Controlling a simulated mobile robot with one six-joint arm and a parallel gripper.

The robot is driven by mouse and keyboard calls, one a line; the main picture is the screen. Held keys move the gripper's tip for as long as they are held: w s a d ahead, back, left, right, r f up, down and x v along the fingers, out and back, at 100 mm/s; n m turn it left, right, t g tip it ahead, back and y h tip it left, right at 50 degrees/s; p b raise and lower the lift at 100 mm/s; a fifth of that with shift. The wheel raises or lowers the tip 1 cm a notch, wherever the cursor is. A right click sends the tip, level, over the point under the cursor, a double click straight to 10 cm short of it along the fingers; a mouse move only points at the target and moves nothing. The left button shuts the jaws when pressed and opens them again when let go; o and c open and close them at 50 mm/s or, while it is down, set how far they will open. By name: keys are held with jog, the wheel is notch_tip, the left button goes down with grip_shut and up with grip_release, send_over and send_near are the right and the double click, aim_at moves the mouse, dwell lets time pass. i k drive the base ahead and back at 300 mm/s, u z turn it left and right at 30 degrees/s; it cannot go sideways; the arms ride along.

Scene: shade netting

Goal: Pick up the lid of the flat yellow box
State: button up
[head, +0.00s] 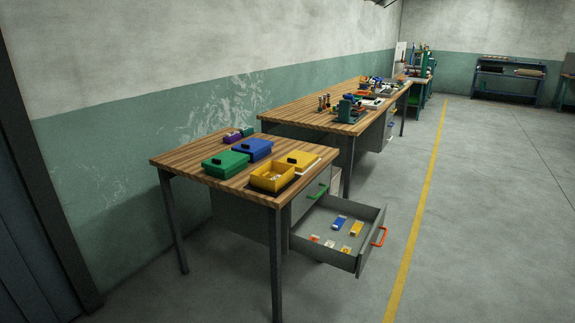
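An open yellow box (268,183) sits near the front edge of the near wooden table, with small pale contents inside. Just behind it to the right lies a flat yellow lid (306,156) with a dark handle on top. A pale edge shows under the lid's right side; I cannot tell whether it rests on a flat box or on the table. A small dark part at the top edge of the head view may be my gripper (381,3), far from the lid in the picture. Too little of it shows to tell its state.
A lidded green box (225,164), a blue box (252,149) and a small purple and green item (237,134) stand on the near table (185,160). An open drawer (330,222) holding small packets juts out to the right. Floor right of it is clear.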

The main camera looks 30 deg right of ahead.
aim_at(302, 161)
jog(key=z, duration=0.15)
jog(key=i, duration=0.9)
jog(key=u, duration=0.05)
